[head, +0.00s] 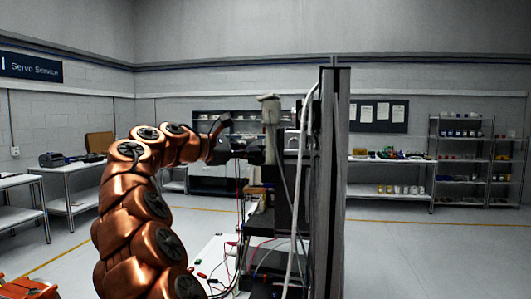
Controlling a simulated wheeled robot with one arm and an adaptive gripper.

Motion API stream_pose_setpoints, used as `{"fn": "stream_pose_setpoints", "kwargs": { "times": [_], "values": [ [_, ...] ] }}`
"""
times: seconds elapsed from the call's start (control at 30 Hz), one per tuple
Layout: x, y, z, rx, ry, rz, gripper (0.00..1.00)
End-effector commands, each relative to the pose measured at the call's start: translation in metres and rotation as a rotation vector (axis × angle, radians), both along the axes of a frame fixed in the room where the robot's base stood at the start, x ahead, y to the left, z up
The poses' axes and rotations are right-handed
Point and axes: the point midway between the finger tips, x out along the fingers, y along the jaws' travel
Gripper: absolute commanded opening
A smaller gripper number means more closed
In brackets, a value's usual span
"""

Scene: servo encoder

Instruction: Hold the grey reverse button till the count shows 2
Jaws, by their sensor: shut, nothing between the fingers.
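My gripper (251,153) is at the end of the copper arm, near the middle of the head view. It is small and dark here, with its fingers shut and empty. It points right, toward a dark stack of equipment (283,205) with cables. I cannot tell whether the fingertips touch anything there. I cannot make out the grey reverse button or a count display in this view.
Red and black wires hang by the equipment over a white surface (212,262) with small red parts. A white table (65,197) stands at left, a bench (390,160) and shelves (462,160) at back right. Floor at right is clear.

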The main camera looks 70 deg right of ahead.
Motion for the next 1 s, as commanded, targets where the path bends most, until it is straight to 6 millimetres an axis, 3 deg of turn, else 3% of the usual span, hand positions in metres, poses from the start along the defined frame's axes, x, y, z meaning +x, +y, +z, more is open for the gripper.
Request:
{"fn": "stream_pose_setpoints", "kwargs": {
  "times": [1.0],
  "values": [
    [-0.0088,-0.0007,0.0003,0.0,0.0,0.0,0.0]
  ]
}}
